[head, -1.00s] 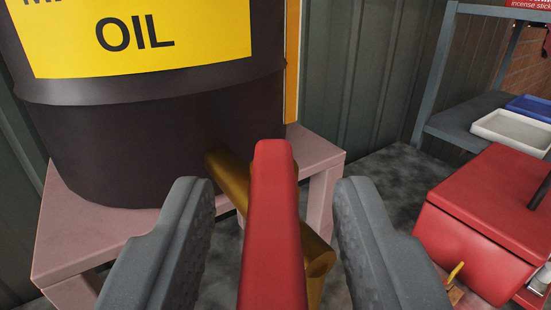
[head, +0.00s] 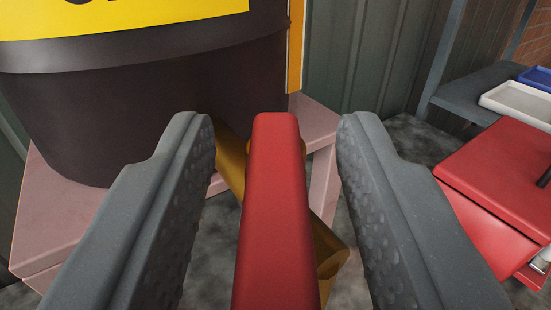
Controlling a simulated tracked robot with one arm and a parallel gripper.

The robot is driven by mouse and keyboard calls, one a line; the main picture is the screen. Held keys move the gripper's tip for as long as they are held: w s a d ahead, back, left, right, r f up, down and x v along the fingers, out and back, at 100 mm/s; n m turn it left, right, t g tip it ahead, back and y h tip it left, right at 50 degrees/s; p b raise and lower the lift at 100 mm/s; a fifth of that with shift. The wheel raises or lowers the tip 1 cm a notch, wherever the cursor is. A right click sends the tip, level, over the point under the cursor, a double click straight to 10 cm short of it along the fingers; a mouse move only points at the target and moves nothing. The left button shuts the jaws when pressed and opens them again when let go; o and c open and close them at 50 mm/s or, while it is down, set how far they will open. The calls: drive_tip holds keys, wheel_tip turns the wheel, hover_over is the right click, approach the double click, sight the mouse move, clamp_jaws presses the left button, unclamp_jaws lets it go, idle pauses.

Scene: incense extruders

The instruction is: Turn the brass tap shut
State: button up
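The brass tap (head: 230,160) sticks out from the lower side of a dark oil drum (head: 120,125). Its red lever handle (head: 274,210) stands in the middle of the head view and hides much of the brass body. The tap's brass spout end shows at the lower right of the lever. My gripper (head: 275,135) is open, with one grey finger on each side of the red lever. A gap shows between each finger and the lever, so neither finger appears to touch it.
The drum stands on a pinkish stand (head: 75,220). A red machine (head: 500,185) is at the right, close to my right finger. A grey shelf (head: 470,95) behind it holds a white tray (head: 515,101) and a blue tray (head: 536,78). Grey floor shows between.

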clamp_jaws()
drive_tip(key=shift+d+r, duration=0.1)
drive_tip(key=shift+d, duration=0.05)
